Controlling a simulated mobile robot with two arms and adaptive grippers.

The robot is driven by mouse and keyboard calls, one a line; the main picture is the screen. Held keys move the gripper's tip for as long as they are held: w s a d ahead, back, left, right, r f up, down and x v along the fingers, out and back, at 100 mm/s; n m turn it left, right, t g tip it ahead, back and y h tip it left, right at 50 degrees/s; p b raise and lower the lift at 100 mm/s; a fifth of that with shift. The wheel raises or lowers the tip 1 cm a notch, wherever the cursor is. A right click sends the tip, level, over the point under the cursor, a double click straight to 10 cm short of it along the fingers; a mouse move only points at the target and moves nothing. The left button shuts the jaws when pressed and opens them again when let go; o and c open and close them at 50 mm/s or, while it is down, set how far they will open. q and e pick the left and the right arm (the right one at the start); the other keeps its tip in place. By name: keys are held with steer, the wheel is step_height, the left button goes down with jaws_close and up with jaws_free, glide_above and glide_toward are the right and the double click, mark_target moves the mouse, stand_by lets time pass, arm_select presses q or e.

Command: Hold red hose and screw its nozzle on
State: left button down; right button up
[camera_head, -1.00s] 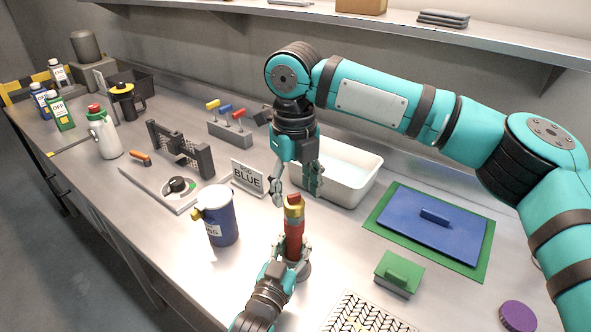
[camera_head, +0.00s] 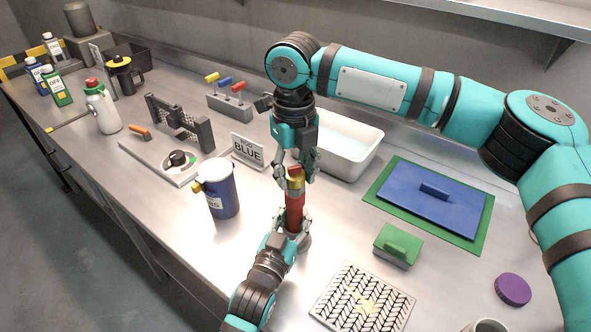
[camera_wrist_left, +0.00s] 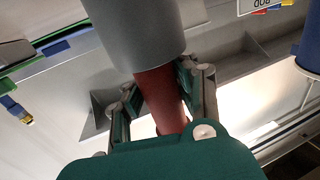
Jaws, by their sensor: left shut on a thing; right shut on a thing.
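The red hose (camera_head: 295,211) stands upright in the middle of the bench in the head view. My left gripper (camera_head: 294,236) is shut around its lower part. In the left wrist view the fingers flank the red hose (camera_wrist_left: 160,98), beside a wide grey cylinder (camera_wrist_left: 135,38). The brass-coloured nozzle (camera_head: 295,184) with a red tip sits at the hose's top, in line with it. My right gripper (camera_head: 295,172) points down from above and is shut on the nozzle's upper end. Its fingers partly hide the tip, and I cannot tell how tightly the nozzle is seated.
A white basin (camera_head: 345,150) is close behind my right gripper. A green block (camera_head: 398,245) and patterned mat (camera_head: 362,300) lie to the right.

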arm_select(q)
steer(key=shift+s+a+f, duration=0.1)
steer(key=shift+f, duration=0.3)
arm_select(e)
steer(key=m, duration=0.5)
steer(key=shift+w+d+f+m, duration=0.1)
steer(key=shift+d+m, duration=0.1)
steer(key=shift+m, duration=0.2)
jaws_close()
steer(key=m, duration=0.6)
steer(key=shift+m, duration=0.3)
steer(key=m, duration=0.6)
steer(key=shift+m, duration=0.3)
steer(key=m, duration=0.4)
steer(key=shift+m, duration=0.3)
steer(key=m, duration=0.4)
steer(key=shift+m, duration=0.3)
arm_select(q)
steer(key=shift+r, duration=0.1)
arm_select(e)
steer(key=m, duration=0.6)
steer(key=shift+d+m, duration=0.1)
steer(key=shift+m, duration=0.2)
steer(key=m, duration=0.6)
steer(key=shift+m, duration=0.3)
steer(key=m, duration=0.5)
steer(key=shift+m, duration=0.3)
steer(key=o, duration=1.2)
jaws_free()
steer(key=shift+o, duration=0.5)
